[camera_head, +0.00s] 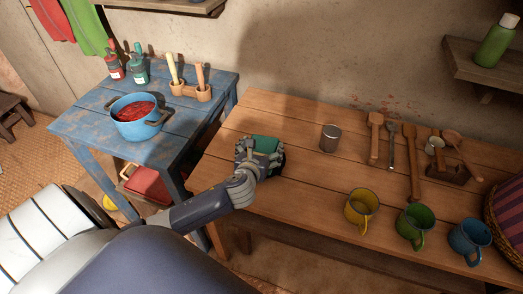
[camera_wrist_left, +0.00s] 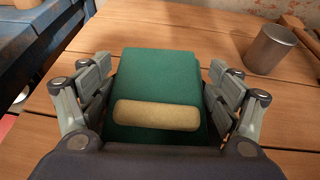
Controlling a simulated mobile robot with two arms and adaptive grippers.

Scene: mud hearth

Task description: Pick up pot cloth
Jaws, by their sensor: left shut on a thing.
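The pot cloth (camera_wrist_left: 160,75) looks like a thick green folded pad with a tan roll across its near part. It lies between the two fingers of my left gripper (camera_wrist_left: 158,98) in the wrist view, which is shut on it from both sides. In the head view, the green of the cloth (camera_head: 266,143) shows just beyond my left gripper (camera_head: 261,150), low over the left end of the wooden table. I cannot tell whether the cloth touches the tabletop. My right gripper is not in view.
A grey metal cup (camera_head: 330,138) stands right of the cloth. Wooden utensils and yellow, green (camera_head: 414,223) and blue mugs are further right on the wooden table (camera_head: 300,185). A blue table (camera_head: 85,125) at left holds a blue pot (camera_head: 137,127) of red food.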

